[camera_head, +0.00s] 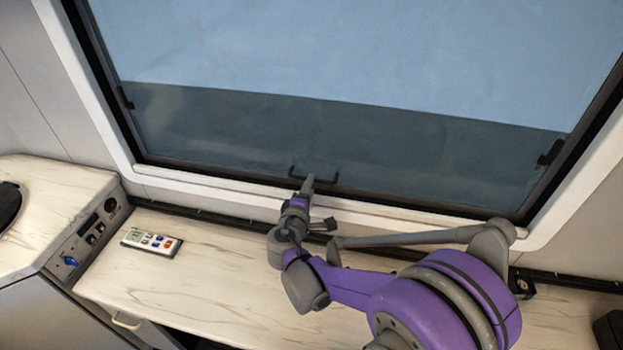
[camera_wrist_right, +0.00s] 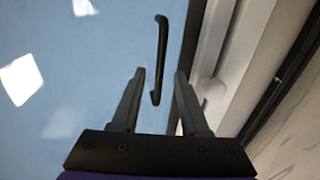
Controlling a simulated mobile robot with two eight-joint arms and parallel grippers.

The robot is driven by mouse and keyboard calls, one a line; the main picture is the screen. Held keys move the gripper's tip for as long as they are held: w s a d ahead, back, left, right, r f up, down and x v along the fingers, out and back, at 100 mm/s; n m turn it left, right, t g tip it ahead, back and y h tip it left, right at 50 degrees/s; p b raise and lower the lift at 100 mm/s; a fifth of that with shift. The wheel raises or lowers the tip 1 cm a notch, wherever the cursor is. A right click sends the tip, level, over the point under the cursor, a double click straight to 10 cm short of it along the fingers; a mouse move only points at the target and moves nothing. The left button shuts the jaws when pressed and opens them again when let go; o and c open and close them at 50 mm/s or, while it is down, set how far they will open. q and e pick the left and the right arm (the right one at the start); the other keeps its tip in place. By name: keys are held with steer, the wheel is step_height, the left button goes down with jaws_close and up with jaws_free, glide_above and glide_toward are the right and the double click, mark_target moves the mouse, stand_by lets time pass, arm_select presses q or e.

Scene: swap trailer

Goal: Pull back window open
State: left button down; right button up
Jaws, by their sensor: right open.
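The back window (camera_head: 330,60) fills the upper part of the head view, with a dark frame around its pane. It looks shut. A small black handle (camera_head: 314,174) sits at the bottom middle of the pane. My right gripper (camera_head: 308,184) is just in front of the handle. In the right wrist view, the black handle (camera_wrist_right: 160,60) runs upright in the picture, and its lower end shows between the open fingers of my right gripper (camera_wrist_right: 158,100). I cannot tell whether the fingers touch it. My left gripper is not in view.
Black latches (camera_head: 552,152) sit at the sides of the window. A pale countertop (camera_head: 210,262) runs below it, with a white remote (camera_head: 152,242) on it. A cabinet with a control panel (camera_head: 98,228) stands at the left. A dark object (camera_head: 608,330) is at the lower right.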

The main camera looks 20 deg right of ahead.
steer(key=shift+x, duration=2.35)
steer(key=shift+a, duration=0.1)
steer(key=shift+c, duration=0.2)
jaws_close()
